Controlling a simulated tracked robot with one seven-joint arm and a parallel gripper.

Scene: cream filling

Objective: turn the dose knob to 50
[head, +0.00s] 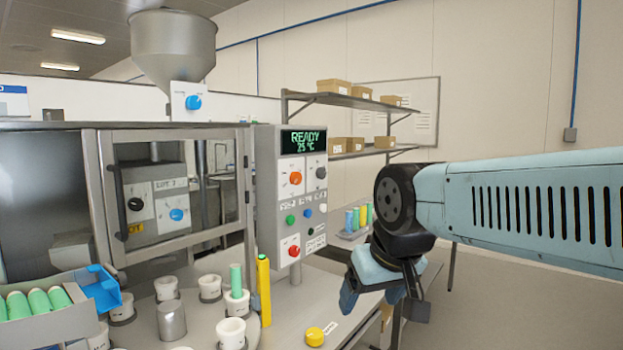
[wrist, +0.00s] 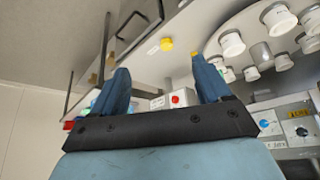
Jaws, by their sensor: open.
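Several knobs show in the head view, and I cannot read which one is marked dose. An orange knob (head: 295,178) and a dark knob (head: 321,173) sit on the control panel (head: 264,200) under a READY 25 °C display. A blue knob (head: 193,102) is on a plate below the hopper. Behind the machine's window are a black knob (head: 135,204) and another blue knob (head: 176,215). The wrist view also shows a blue knob (wrist: 264,123) and a black knob (wrist: 302,131). My gripper (head: 378,296) is open and empty, right of the panel and apart from it.
A framed window (head: 120,250) closes the machine front. Shelves with boxes (head: 333,86) are behind. The floor at right is clear.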

